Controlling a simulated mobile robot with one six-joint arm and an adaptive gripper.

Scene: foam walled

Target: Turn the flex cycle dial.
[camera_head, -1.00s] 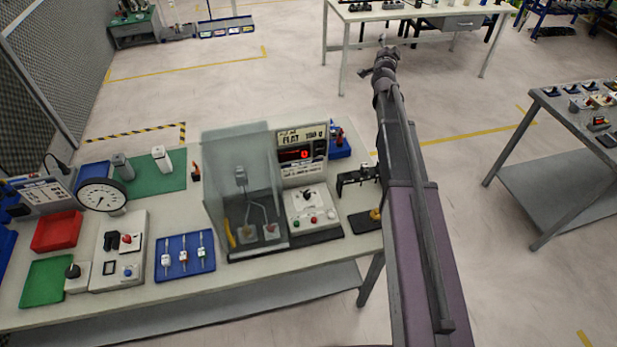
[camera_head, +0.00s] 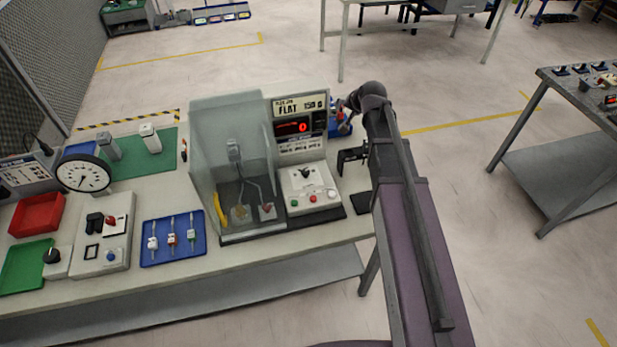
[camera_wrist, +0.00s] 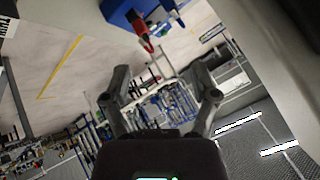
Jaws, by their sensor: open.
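A grey-white control box (camera_head: 310,190) stands at the front right of the tester, with a black dial (camera_head: 306,173) on top and green and red buttons below it. I take this dial for the flex cycle dial; its marking is too small to read. My gripper (camera_wrist: 160,82) is open and empty in the wrist view, its two fingers spread. In the head view the end of my arm is above and behind the dial, to its right, near a blue holder (camera_head: 340,130). The dial does not show in the wrist view.
A clear-walled enclosure (camera_head: 215,150) stands left of the box, with a red-lit display (camera_head: 296,127) behind it. The blue holder's red-handled tool (camera_wrist: 145,40) shows in the wrist view. A second black knob (camera_head: 52,256) sits far left.

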